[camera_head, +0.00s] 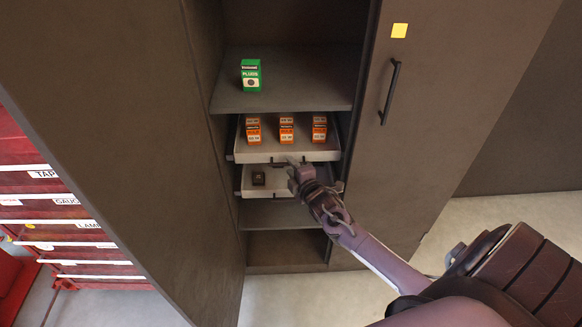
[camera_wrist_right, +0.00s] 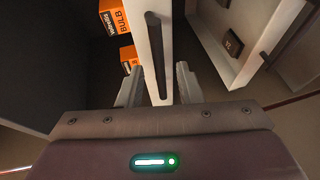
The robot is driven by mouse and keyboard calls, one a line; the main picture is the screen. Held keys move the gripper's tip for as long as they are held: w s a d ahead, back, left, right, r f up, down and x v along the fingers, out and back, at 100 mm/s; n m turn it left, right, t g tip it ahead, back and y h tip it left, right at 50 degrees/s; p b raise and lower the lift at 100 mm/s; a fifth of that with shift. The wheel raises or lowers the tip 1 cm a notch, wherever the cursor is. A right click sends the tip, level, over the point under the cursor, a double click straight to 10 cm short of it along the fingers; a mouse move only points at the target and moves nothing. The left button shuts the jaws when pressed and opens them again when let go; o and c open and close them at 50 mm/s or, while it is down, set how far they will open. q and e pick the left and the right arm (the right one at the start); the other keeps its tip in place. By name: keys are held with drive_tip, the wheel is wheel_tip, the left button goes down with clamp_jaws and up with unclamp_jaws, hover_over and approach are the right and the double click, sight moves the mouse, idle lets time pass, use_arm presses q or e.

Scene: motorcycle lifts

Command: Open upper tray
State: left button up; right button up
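The upper tray (camera_head: 262,155) is a light grey tray inside the tall cabinet, holding three orange boxes (camera_head: 286,130). Its floor and boxes show from above. Its pale front panel (camera_wrist_right: 166,85) carries a dark bar handle (camera_wrist_right: 155,50), seen close up in the right wrist view. My right gripper (camera_head: 292,164) is at the middle of this front. In the right wrist view my right gripper (camera_wrist_right: 158,84) has its fingers apart, one on each side of the front and handle, with gaps visible. My left gripper is not in view.
A lower tray (camera_head: 250,192) with a small dark box (camera_head: 258,178) sits just below. A green box (camera_head: 251,75) stands on the shelf (camera_head: 300,88) above. Both cabinet doors (camera_head: 450,80) stand open, the right one with a handle. Red drawers (camera_head: 60,212) are at left.

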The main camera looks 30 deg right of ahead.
drive_tip(key=shift+w+f, duration=0.1)
drive_tip(key=shift+w, duration=0.45)
drive_tip(key=shift+d, duration=0.1)
clamp_jaws()
